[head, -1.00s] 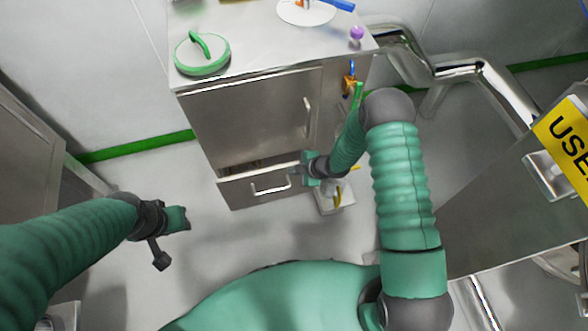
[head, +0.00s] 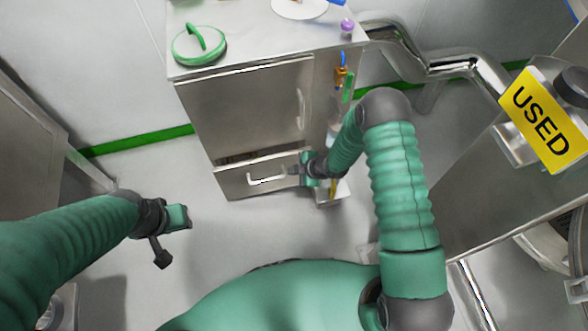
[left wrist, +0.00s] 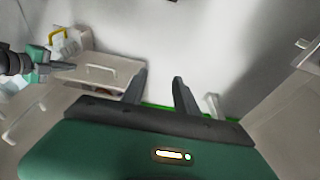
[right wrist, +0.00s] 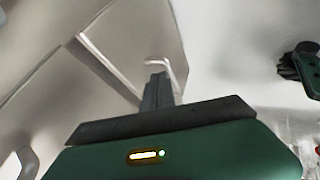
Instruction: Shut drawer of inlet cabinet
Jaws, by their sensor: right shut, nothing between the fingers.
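The inlet cabinet (head: 250,105) is a grey steel box with a door above a low drawer (head: 235,184). The drawer has a pale bar handle (head: 268,180), which also shows in the right wrist view (right wrist: 177,66).
A green-rimmed round lid (head: 199,46) and a purple knob (head: 347,25) are on the cabinet top. Bent steel pipes (head: 440,68) run at the right. A yellow USED sign (head: 543,115) hangs on equipment at the far right. The floor before the cabinet is clear.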

